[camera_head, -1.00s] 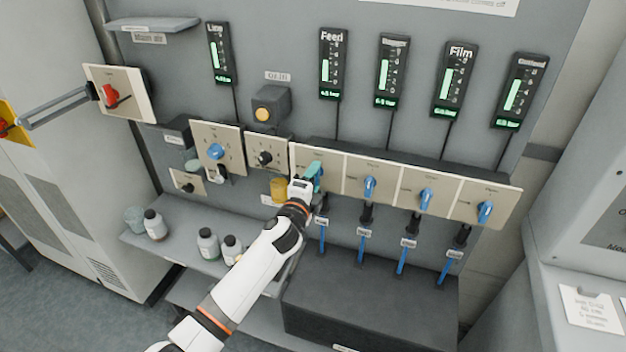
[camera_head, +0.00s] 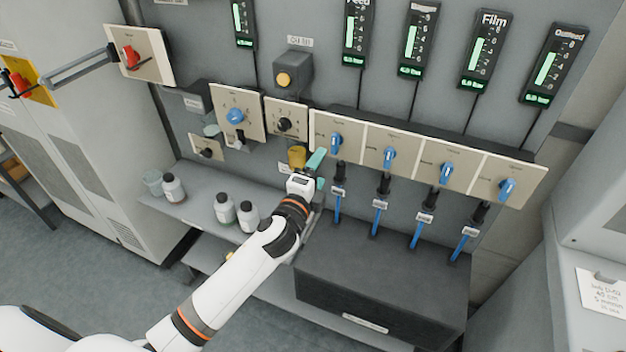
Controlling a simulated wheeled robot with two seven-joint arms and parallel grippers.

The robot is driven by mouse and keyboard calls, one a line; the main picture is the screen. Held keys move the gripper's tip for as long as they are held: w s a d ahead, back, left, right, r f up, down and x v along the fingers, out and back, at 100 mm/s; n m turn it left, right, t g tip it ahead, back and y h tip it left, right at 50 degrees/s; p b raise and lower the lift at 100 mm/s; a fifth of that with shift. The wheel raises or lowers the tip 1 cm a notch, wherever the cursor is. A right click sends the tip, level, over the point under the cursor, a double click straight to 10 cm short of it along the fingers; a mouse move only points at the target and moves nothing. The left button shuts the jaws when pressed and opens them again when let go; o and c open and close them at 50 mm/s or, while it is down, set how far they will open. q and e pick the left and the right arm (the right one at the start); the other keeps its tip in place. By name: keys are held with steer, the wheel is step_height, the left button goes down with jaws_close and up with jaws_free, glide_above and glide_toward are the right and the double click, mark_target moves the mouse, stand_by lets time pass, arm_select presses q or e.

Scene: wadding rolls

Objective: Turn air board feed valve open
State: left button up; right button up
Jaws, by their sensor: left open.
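The air board is a row of cream valve plates with blue handles. The feed valve (camera_head: 336,140) is the leftmost, below the Feed gauge (camera_head: 354,32). Its blue handle stands roughly upright, much like the handle beside it. My left gripper (camera_head: 318,171), with teal fingers, is open and appears empty. It is just below and left of the feed valve handle, apart from it, in front of the plate's lower edge. The Feed gauge has a lit green bar and a green readout too small to read surely. My right gripper is out of view.
More blue valves (camera_head: 389,157) continue to the right, with blue hoses below. A dark box (camera_head: 380,290) stands under them. Bottles (camera_head: 224,208) stand on the shelf left of my arm. A red-knobbed switch plate (camera_head: 140,56) is at upper left.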

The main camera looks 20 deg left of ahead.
arm_select(q)
steer(key=shift+s, duration=1.35)
steer(key=shift+f, duration=0.1)
steer(key=s+a+f+n+g, duration=0.1)
steer(key=s+f+n+g, duration=0.15)
steer(key=f, duration=0.85)
steer(key=s+a+f+n+g, duration=0.1)
steer(key=a+f+n+g, duration=0.15)
steer(key=f, duration=0.75)
steer(key=s+f+n+g, duration=0.2)
steer(key=s+f, duration=0.3)
steer(key=f, duration=0.3)
steer(key=s+f+n+g, duration=0.1)
steer(key=s+f+g, duration=0.1)
steer(key=s+f, duration=0.5)
steer(key=s+f+n+g, duration=0.2)
steer(key=s+f, duration=0.4)
steer(key=s, duration=0.5)
steer(key=s+f+n+g, duration=0.3)
steer(key=s+f, duration=0.4)
steer(key=s, duration=0.4)
steer(key=s+f+n+g, duration=0.3)
steer(key=s+f, duration=0.3)
steer(key=s, duration=0.5)
steer(key=shift+f+y, duration=0.25)
steer(key=shift+y, duration=0.05)
